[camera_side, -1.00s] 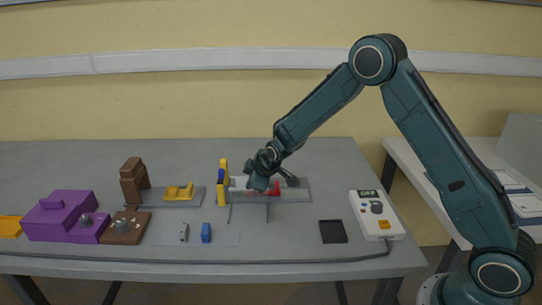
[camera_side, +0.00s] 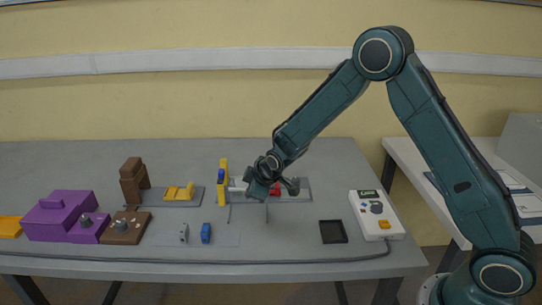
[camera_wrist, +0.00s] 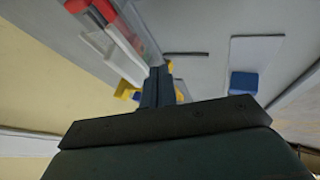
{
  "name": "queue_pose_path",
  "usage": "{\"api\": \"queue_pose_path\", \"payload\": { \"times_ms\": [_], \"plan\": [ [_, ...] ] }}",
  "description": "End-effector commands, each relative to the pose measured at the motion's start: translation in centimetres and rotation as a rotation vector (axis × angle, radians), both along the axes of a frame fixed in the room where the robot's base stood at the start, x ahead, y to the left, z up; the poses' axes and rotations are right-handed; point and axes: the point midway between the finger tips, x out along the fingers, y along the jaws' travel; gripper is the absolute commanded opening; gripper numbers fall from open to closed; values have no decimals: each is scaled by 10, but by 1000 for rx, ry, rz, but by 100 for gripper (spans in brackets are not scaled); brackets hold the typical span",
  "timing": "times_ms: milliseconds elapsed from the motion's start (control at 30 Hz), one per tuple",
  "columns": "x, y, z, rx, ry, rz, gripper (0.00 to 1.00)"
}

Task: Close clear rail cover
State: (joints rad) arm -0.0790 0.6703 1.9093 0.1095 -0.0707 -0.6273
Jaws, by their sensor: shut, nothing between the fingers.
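The rail is a grey base (camera_side: 303,190) in the middle of the table, with a red block (camera_side: 276,189) and a white piece (camera_side: 238,184) on it. In the wrist view the red block (camera_wrist: 92,12) and the white rail part (camera_wrist: 105,45) are at upper left. A see-through strip, seemingly the clear cover (camera_wrist: 135,28), runs beside them; its exact angle is hard to tell. In the side view thin dark edges show below the rail. My gripper (camera_side: 257,192) is shut and empty at the rail's front; its fingers (camera_wrist: 158,80) hide part of it. Contact cannot be told.
A yellow and blue upright (camera_side: 222,183) stands at the rail's left end. A blue block (camera_side: 206,233) and a grey piece (camera_side: 184,233) lie in front left. A black tray (camera_side: 333,232) and a white control box (camera_side: 377,215) are at right.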

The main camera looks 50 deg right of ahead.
Motion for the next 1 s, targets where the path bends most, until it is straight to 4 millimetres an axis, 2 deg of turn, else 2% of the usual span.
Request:
{"api": "queue_pose_path", "payload": {
  "times_ms": [100,600,1000],
  "plan": [
    [-9,0,15,0,-3,-1,0],
    [-46,5,64,2,-1,1,0],
    [-58,6,79,1,1,1,0]
  ]
}}
